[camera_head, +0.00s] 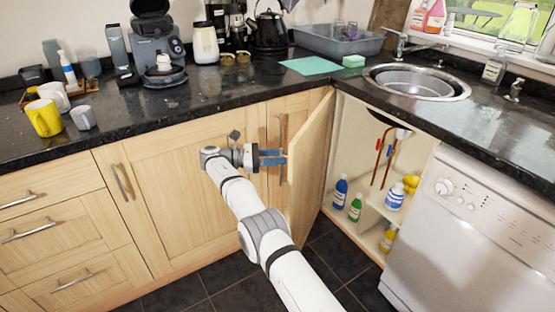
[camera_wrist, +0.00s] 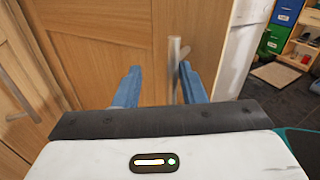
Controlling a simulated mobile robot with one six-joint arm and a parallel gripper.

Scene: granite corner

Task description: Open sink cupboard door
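The sink cupboard door (camera_head: 311,160) is light wood and stands wide open, swung out to the left of the cupboard opening. Its metal bar handle (camera_head: 282,160) is upright on the outer face. My gripper (camera_head: 273,157) is at this handle, with its blue fingers pointing at the door. In the wrist view, my gripper (camera_wrist: 160,82) has its fingers well apart. The handle (camera_wrist: 174,68) stands between them, closer to the right finger; I cannot tell whether they touch. The open sink cupboard (camera_head: 360,165) shows its shelves and pipes.
Bottles, including a blue one (camera_head: 340,191), and yellow items (camera_head: 411,183) are inside the cupboard. A white dishwasher (camera_head: 470,225) stands to its right. Closed cupboard doors (camera_head: 180,200) and drawers (camera_head: 45,240) are at left. The dark tiled floor (camera_head: 335,255) is clear around my arm.

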